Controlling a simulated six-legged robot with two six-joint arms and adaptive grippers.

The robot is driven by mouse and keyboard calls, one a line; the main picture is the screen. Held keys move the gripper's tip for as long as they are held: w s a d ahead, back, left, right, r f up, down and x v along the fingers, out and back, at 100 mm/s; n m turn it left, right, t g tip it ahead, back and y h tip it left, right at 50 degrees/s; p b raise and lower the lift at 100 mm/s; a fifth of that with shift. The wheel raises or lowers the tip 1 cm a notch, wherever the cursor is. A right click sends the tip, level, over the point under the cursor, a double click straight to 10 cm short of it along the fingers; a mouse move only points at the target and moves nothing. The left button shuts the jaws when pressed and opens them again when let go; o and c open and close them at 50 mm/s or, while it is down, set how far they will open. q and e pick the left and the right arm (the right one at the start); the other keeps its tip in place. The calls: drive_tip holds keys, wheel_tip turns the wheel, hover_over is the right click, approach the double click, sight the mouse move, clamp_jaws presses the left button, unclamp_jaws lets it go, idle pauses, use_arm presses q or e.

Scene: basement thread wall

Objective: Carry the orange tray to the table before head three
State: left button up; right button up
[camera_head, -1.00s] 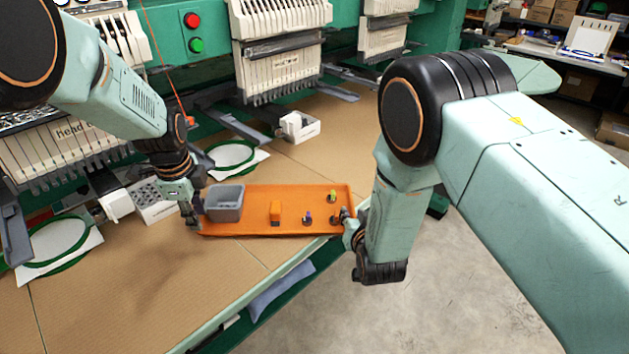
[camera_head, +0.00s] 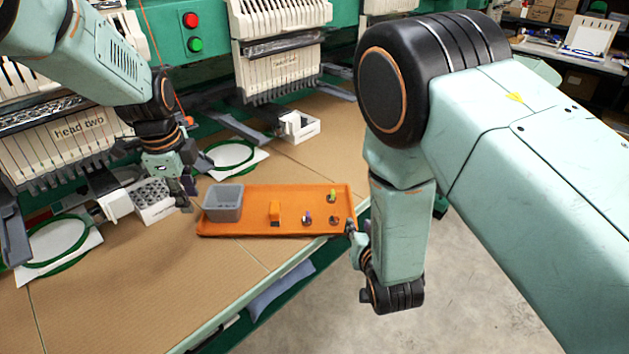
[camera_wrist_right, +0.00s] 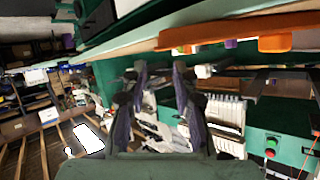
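The orange tray (camera_head: 250,228) lies on the brown tabletop in front of the middle embroidery head. It holds a grey bin (camera_head: 222,203), an orange block (camera_head: 274,212) and several small spools (camera_head: 307,218). My left gripper (camera_head: 187,196) is just off the tray's left end, empty, its fingers seemingly parted. My right gripper (camera_head: 351,231) is beside the tray's right end, partly hidden by its wrist. The right wrist view shows its fingers (camera_wrist_right: 160,90) spread with nothing between them, and the tray's edge (camera_wrist_right: 225,33) apart from them.
Green hoops (camera_head: 230,154) and a white box (camera_head: 298,127) lie behind the tray. A white rack (camera_head: 152,203) stands left of it. The front tabletop is clear.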

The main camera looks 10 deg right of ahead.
drive_tip(key=v, duration=0.4)
drive_tip(key=shift+s+r, duration=0.15)
drive_tip(key=shift+s, duration=0.25)
